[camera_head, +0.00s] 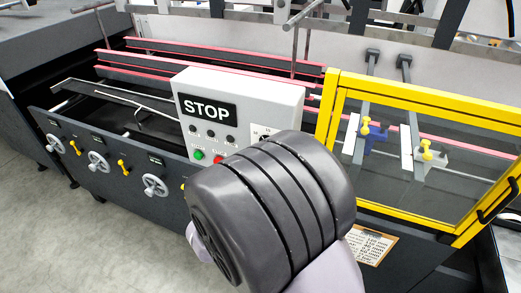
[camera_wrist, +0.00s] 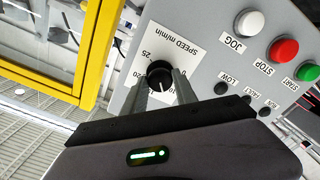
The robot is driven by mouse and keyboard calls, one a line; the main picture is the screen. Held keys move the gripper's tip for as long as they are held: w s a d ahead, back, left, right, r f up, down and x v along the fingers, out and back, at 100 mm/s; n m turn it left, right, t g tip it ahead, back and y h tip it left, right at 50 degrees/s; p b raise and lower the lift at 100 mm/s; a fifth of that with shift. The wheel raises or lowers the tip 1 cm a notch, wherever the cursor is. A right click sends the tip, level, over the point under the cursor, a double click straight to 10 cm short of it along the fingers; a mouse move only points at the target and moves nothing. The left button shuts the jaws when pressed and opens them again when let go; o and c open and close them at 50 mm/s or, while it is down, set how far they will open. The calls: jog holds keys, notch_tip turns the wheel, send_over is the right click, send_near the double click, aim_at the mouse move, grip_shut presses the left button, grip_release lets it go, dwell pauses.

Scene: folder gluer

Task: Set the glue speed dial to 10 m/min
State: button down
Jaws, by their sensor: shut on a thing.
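The glue speed dial (camera_wrist: 159,74) is a round black knob on a white plate (camera_wrist: 178,40) marked "SPEED m/min", which appears turned over in the wrist view. The figures 25 and 20 show left of the knob; other figures are partly covered by my fingers. A small light mark on the knob points toward the bottom of the picture; its exact reading is unclear. My gripper (camera_wrist: 161,80) is shut on the knob, one finger on each side. In the head view my dark wrist hides the gripper and most of the dial plate on the grey control box (camera_head: 275,93).
Beside the dial are a white JOG button (camera_wrist: 249,22), a red STOP button (camera_wrist: 283,49), a green START button (camera_wrist: 308,72) and small dark lamps (camera_wrist: 221,88). A yellow-framed guard (camera_head: 328,110) stands right of the box. Handwheels (camera_head: 98,161) line the machine front.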

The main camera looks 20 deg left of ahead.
jog(key=shift+n+p, duration=0.95)
jog(key=shift+n, duration=0.95)
jog(key=c, duration=1)
grip_release()
jog(key=shift+o, duration=0.2)
jog(key=s+a+p, duration=0.1)
jog(key=s, duration=1.6)
jog(key=shift+s+a, duration=0.15)
jog(key=shift+s, duration=0.05)
